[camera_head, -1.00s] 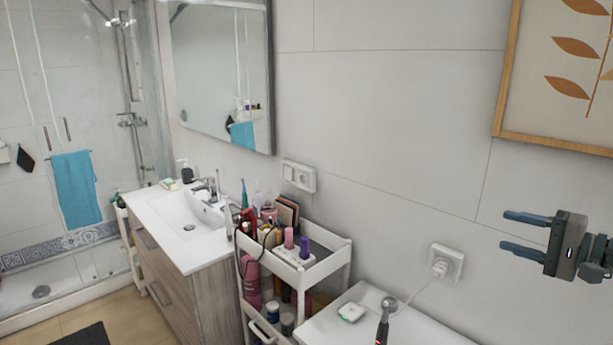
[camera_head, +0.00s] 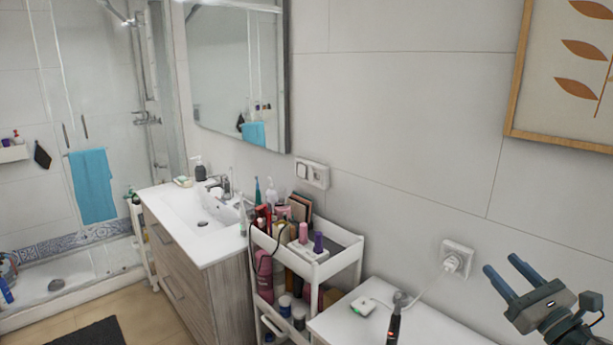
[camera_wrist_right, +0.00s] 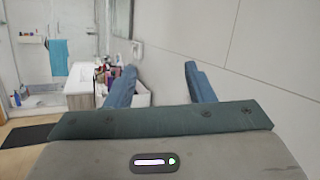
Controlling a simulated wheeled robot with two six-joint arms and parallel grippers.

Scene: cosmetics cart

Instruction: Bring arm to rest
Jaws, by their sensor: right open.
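My right gripper (camera_head: 508,280) is at the lower right in the head view, in front of the wall. Its two blue fingers are apart with nothing between them, and they point up and to the left. In the right wrist view the same open fingers (camera_wrist_right: 160,88) reach forward with free air between them. The gripper is clear of the white surface with the dark handheld device. My left gripper is not in view.
A white cart (camera_head: 345,262) full of cosmetics stands beside the washbasin cabinet (camera_head: 225,290). A dark handheld device (camera_head: 394,322) and a small white item (camera_head: 363,306) are on a white surface (camera_head: 345,328). A wall socket (camera_head: 457,258) has a plug in it.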

